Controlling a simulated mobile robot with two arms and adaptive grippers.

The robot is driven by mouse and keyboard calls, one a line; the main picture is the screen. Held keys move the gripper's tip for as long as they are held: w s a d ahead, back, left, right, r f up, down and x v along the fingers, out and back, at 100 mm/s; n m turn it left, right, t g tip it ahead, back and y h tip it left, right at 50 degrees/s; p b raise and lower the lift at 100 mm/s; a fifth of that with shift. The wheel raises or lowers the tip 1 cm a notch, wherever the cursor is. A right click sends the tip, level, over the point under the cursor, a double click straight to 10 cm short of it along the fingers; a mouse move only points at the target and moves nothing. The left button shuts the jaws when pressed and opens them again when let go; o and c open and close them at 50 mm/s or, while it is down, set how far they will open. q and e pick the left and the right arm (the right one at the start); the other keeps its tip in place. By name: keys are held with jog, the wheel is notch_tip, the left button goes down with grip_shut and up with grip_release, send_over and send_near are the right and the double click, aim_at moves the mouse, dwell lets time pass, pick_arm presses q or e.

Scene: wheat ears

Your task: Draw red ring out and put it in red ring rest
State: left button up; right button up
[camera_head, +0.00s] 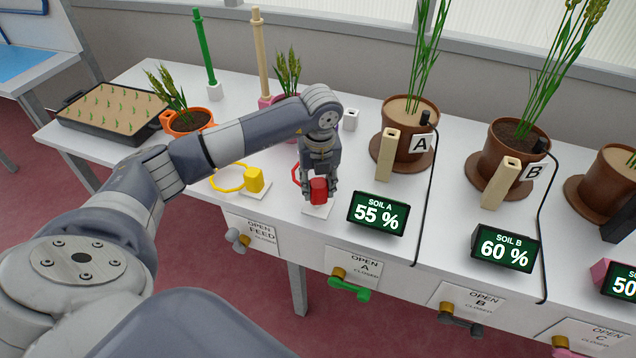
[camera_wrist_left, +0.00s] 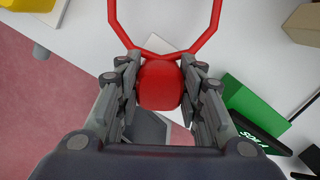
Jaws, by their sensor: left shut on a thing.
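The red ring (camera_head: 295,174) has a thick red handle block (camera_head: 319,188). My left gripper (camera_head: 319,194) is shut on this block, with a finger on each side. My right gripper is not in view.
A yellow ring (camera_head: 227,181) with a yellow block stands on a white base to the left. The SOIL A display (camera_head: 377,213) is close on the right. A tan post (camera_head: 386,157) and plant pot A (camera_head: 403,148) stand behind it. Levers line the table's front.

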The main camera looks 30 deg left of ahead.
pick_arm(q)
jog(key=shift+f+b, duration=1)
jog(key=shift+f, duration=0.45)
jog(key=o, duration=1.2)
jog(key=shift+r, duration=0.1)
jog(key=shift+c, duration=0.2)
